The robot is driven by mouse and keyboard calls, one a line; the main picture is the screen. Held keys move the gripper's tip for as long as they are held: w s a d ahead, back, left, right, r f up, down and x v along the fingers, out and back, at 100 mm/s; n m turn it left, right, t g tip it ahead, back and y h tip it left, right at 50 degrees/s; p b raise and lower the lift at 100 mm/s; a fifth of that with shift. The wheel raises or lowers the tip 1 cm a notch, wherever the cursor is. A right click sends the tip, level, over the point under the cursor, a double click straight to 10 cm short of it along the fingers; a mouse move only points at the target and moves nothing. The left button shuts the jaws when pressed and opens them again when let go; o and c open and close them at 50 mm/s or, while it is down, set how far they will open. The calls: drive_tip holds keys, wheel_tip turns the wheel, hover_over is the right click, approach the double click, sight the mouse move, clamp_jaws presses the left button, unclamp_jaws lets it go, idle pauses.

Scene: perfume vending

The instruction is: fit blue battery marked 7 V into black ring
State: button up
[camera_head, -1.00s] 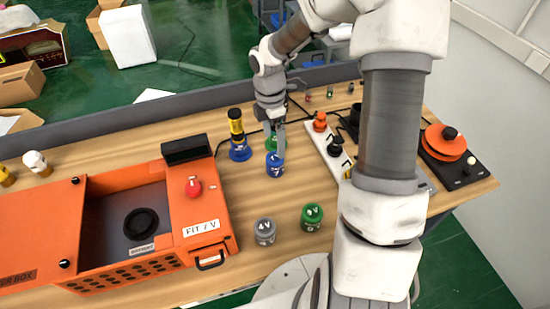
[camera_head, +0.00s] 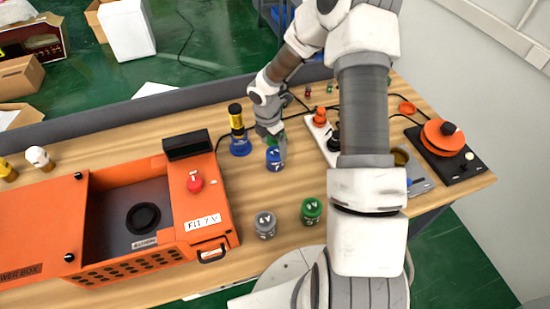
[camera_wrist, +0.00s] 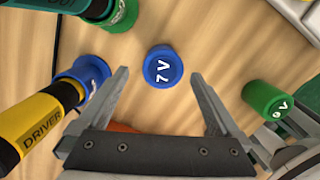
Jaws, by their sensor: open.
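The blue battery marked 7 V (camera_head: 276,159) stands upright on the wooden table. In the wrist view its labelled top (camera_wrist: 163,67) faces the camera, in the gap between my fingertips. My gripper (camera_head: 272,138) is open and empty, just above the battery. I cannot tell exactly how far above it the fingertips are. The black ring (camera_head: 143,218) lies on the grey floor of the open orange box, left of the battery. A label reading FIT 7 V (camera_head: 202,222) is on the box's right part, below the red knob (camera_head: 194,181).
A yellow-handled driver (camera_head: 236,121) stands in a blue holder (camera_head: 240,147) left of my gripper. A grey battery (camera_head: 265,226) and a green battery (camera_head: 312,211) stand nearer the front. A white power strip (camera_head: 323,139) lies to the right. Table between battery and box is clear.

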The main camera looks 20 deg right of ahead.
sight(274, 152)
drive_tip(key=shift+s+d+f+p, duration=0.1)
drive_tip(key=shift+d+f+p, duration=0.05)
drive_tip(key=shift+f, duration=1.2)
drive_tip(key=shift+d+f+p, duration=0.15)
drive_tip(key=shift+f, duration=1.15)
drive_tip(key=shift+c, duration=0.3)
clamp_jaws()
